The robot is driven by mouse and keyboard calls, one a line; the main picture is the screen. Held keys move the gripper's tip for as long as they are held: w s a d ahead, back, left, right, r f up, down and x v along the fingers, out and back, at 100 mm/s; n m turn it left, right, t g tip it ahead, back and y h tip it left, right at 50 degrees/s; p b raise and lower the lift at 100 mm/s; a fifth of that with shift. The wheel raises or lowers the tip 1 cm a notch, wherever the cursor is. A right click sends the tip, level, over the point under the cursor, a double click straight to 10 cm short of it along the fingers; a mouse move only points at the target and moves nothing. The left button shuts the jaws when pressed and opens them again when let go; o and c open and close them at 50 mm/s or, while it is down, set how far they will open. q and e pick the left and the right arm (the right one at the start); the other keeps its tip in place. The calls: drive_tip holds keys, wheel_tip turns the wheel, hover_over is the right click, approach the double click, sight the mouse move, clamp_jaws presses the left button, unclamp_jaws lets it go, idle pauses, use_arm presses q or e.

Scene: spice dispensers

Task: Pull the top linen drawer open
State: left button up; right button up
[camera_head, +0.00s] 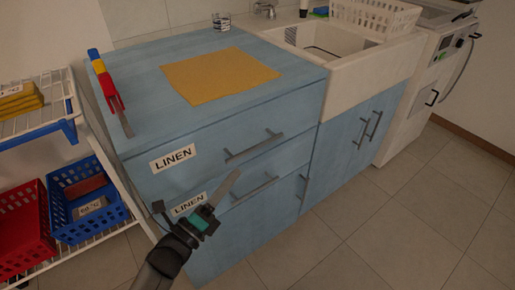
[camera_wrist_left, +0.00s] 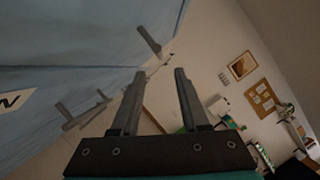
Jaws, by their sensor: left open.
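The top linen drawer (camera_head: 212,153) is the upper front of the blue cabinet, with a LINEN label on its left and a dark bar handle (camera_head: 253,147). It looks closed, flush with the front. A lower drawer has its own LINEN label and bar handle (camera_head: 256,188). My left gripper (camera_head: 196,189) is in front of the lower drawer, below and left of the top handle and apart from it. In the left wrist view my left gripper (camera_wrist_left: 158,75) is open, with nothing between its fingers. Bar handles show there beyond and left of the fingers. My right gripper is not in view.
A wire rack with a red basket (camera_head: 24,222) and a blue basket (camera_head: 64,212) stands close on the left. A yellow cloth (camera_head: 220,75) and a red-blue-yellow tool (camera_head: 107,83) lie on the cabinet top. The floor (camera_head: 380,230) in front is clear.

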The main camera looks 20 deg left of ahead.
sight(256, 146)
use_arm(q)
drive_tip(key=b+x, duration=0.1)
drive_tip(key=x, duration=0.8)
drive_tip(key=shift+w, duration=0.15)
drive_tip(key=shift+b+x, duration=0.35)
drive_tip(key=shift+x, duration=0.5)
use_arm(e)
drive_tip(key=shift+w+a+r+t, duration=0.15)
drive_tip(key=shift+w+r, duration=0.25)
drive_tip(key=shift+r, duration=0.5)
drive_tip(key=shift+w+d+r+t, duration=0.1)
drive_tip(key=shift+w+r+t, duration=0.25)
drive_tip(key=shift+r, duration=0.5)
use_arm(q)
drive_tip(key=shift+r, duration=0.1)
drive_tip(key=shift+c, duration=0.3)
clamp_jaws()
